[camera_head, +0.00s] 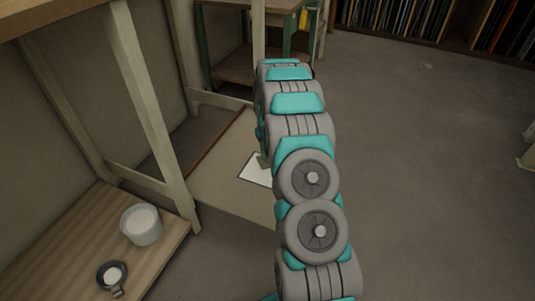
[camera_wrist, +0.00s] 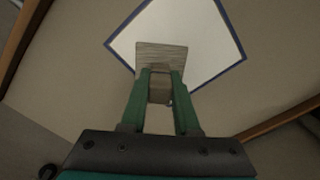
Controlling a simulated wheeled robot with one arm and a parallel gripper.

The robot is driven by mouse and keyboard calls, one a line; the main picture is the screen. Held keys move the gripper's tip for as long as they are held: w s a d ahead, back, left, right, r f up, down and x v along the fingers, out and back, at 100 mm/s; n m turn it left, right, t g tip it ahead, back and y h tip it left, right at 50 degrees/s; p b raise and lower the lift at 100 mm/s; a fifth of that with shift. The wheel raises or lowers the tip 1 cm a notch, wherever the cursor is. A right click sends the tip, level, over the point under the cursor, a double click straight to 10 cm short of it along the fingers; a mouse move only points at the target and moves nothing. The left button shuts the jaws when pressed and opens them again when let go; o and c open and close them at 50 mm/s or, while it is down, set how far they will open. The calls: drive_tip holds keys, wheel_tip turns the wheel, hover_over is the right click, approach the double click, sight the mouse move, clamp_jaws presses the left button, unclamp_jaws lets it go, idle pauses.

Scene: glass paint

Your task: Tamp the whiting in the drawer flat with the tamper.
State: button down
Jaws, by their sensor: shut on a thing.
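My gripper (camera_wrist: 160,80) has green fingers and is shut on the wooden tamper (camera_wrist: 161,54), a block with a flat, grained plate, in the wrist view. The plate overlaps a white square with a dark blue border (camera_wrist: 201,45); I cannot tell whether it touches it. The square lies on a broad tan surface (camera_wrist: 60,75) with brown wooden edges. In the head view this white square (camera_head: 256,170) shows left of my arm, on the tan surface (camera_head: 223,176). My arm hides the tamper there. I cannot tell which pale area is the whiting, or how level it is.
A low wooden shelf (camera_head: 62,244) at left holds a white pot with pale contents (camera_head: 142,224) and a small dark dish with white contents (camera_head: 111,276). A pale table leg (camera_head: 152,110) stands beside the tan surface. Bare floor (camera_head: 430,170) lies open at right.

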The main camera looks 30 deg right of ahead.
drive_tip(key=shift+r, duration=0.7)
drive_tip(key=shift+r+p, duration=0.65)
drive_tip(key=shift+r, duration=1.35)
